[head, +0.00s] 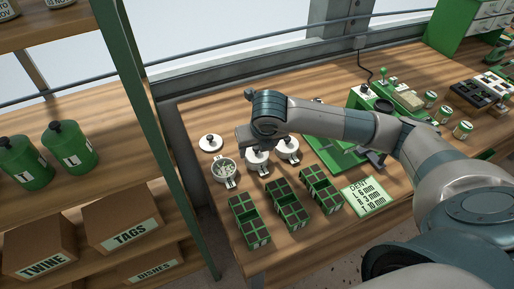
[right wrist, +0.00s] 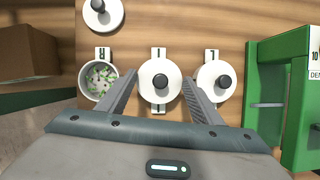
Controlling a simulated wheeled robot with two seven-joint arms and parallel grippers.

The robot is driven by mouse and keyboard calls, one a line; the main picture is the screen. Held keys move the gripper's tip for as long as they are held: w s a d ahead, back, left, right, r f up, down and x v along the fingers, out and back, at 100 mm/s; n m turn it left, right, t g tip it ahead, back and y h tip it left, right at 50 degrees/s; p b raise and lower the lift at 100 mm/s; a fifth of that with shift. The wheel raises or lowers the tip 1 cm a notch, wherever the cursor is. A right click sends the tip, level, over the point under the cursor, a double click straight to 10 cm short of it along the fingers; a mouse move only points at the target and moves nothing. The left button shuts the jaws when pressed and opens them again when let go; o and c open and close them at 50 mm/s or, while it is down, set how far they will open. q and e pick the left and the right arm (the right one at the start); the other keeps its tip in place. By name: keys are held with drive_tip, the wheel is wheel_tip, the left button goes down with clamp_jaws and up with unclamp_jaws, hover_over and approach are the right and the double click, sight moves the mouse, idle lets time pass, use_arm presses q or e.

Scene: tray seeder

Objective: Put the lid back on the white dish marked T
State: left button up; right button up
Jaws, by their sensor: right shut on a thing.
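Three white dishes stand in a row on the wooden bench. The left dish (right wrist: 98,88) is uncovered and holds green and pale bits; it also shows in the head view (head: 224,177). A white lid (head: 210,143) with a dark knob lies behind it. The middle dish (head: 257,168) is under my right gripper (right wrist: 158,92). My right gripper is shut on a white lid (right wrist: 160,96) over that dish; I cannot tell whether the lid touches it. The right dish (head: 289,156) is covered by a knobbed lid.
Green trays with dark cells (head: 285,205) stand in front of the dishes. A green machine (head: 335,150) and a DENT card (head: 363,195) are to the right. A shelf post (head: 150,130) rises at the left.

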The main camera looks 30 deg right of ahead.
idle(0.4)
idle(0.3)
drive_tip(key=o, duration=1.6)
drive_tip(key=shift+r+p, duration=1.25)
drive_tip(key=shift+r, duration=2.25)
clamp_jaws()
drive_tip(key=shift+f+b, duration=1.45)
drive_tip(key=shift+b, duration=0.05)
